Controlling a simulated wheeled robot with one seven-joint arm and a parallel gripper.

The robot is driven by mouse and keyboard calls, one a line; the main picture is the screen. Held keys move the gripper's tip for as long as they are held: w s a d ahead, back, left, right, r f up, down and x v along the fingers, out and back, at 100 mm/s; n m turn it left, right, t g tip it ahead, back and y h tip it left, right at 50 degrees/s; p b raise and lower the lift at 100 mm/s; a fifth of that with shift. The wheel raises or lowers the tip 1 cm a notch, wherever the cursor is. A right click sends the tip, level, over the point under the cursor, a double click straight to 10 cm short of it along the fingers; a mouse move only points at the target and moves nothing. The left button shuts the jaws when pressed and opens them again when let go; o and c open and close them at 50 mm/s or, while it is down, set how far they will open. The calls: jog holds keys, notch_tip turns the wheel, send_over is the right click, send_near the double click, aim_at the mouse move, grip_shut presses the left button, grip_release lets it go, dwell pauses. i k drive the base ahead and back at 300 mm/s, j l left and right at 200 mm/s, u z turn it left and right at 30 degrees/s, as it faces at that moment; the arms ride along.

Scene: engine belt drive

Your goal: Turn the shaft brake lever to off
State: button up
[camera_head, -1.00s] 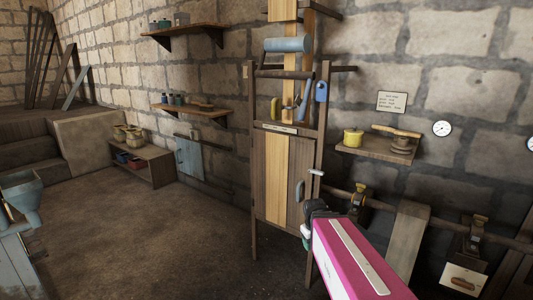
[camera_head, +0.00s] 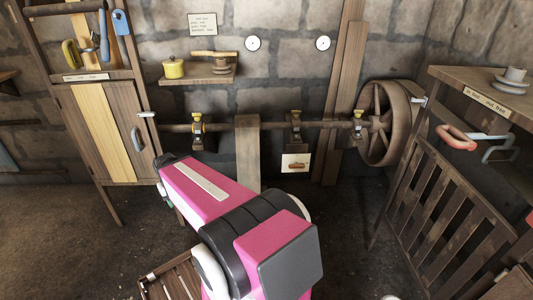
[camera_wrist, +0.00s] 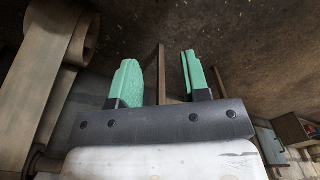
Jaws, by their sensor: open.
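A red-handled lever (camera_head: 458,139) sticks out of the wooden frame on the right in the head view. A grey looped handle (camera_head: 508,149) is beside it. The label (camera_head: 487,103) above them is too small to read, so I cannot tell which one is the shaft brake lever. The horizontal shaft (camera_head: 335,124) runs along the wall to a large spoked wheel (camera_head: 382,124). My gripper (camera_wrist: 158,62) has green fingers spread apart and empty in the wrist view. In the head view it is mostly hidden by my arm, at the left, far from the red lever.
A wooden cabinet (camera_head: 120,130) with hanging tools stands at the left. A wall shelf (camera_head: 198,76) holds a yellow pot (camera_head: 174,68). A slatted crate (camera_head: 172,276) lies on the floor near my arm. Bare floor shows at the left.

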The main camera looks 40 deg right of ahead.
aim_at(295, 165)
jog(key=z, duration=1.85)
jog(key=k+z, duration=0.15)
jog(key=z, duration=0.35)
jog(key=k+l+z, duration=0.1)
jog(key=z, duration=0.4)
